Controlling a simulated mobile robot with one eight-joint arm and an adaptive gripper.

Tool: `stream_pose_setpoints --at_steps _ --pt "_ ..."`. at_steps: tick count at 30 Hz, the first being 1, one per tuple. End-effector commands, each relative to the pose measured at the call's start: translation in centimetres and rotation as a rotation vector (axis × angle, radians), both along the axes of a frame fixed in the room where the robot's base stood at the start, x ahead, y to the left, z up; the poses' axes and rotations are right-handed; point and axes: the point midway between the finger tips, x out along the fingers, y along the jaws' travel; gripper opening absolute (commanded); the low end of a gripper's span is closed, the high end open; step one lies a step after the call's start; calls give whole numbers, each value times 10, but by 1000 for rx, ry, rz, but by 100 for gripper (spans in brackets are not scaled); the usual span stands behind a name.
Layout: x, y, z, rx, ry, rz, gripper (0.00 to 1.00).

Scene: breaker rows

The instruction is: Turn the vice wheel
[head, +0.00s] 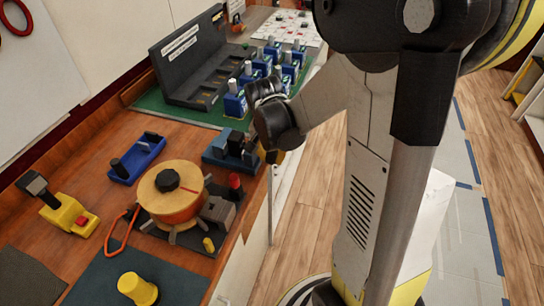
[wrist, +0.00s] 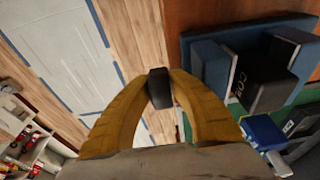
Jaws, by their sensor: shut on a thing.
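The blue vice (head: 232,151) stands on the bench near its front edge, with dark blocks between its raised ends. In the wrist view the vice (wrist: 210,68) is at the right, with a dark, lettered block in it. My gripper (head: 271,156) is beside the vice's right end, at the bench edge. In the wrist view its yellow fingers (wrist: 159,88) are closed on a small dark piece (wrist: 159,90), which looks like the vice wheel. The rest of the wheel and its shaft are hidden; I cannot tell its angle.
A round wooden drum with a black knob (head: 168,180) is left of the vice, with a red-topped post (head: 235,186) close by. Blue breakers (head: 235,104) stand behind on a green mat (head: 153,99). Floor (head: 300,205) is open beyond the bench edge.

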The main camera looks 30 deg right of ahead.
Motion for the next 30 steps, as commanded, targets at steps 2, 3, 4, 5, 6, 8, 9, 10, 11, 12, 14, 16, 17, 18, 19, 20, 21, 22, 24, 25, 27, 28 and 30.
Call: stream_pose_setpoints --at_steps 2,3,4,5,6,8,9,10,11,12,14,16,17,18,19,20,21,22,24,25,27,28,30 --pt "-1 2 -2 -45 -35 3 0" --pt "-1 1 -2 -58 -45 1 0" --pt "-1 0 -2 -64 -50 1 0" --pt "-1 0 -1 -66 -52 0 0" --pt "0 0 -1 -66 -52 0 0" --pt "-1 0 -1 -65 -51 0 0" --pt "-1 0 -1 -65 -51 0 0" --pt "-1 0 -1 -65 -50 0 0" --pt "-1 0 -1 -65 -51 -1 0" --pt "-1 0 -1 -65 -50 -1 28" --pt "-1 0 -1 -65 -50 0 32" --pt "0 0 -1 -65 -50 0 32" --pt "0 0 -1 -65 -50 0 32" --pt "0 0 -1 -65 -50 0 32" --pt "0 0 -1 -65 -50 0 32" --pt "0 0 -1 -65 -50 0 32" --pt "0 0 -1 -65 -50 0 32" --pt "0 0 -1 -65 -50 0 32" --pt "0 0 -1 -65 -50 0 32" --pt "0 0 -1 -64 -50 0 32" --pt "0 0 -1 -61 -48 -1 32" --pt "0 0 0 -55 -43 -2 32" --pt "1 -1 0 -29 -22 -3 32"
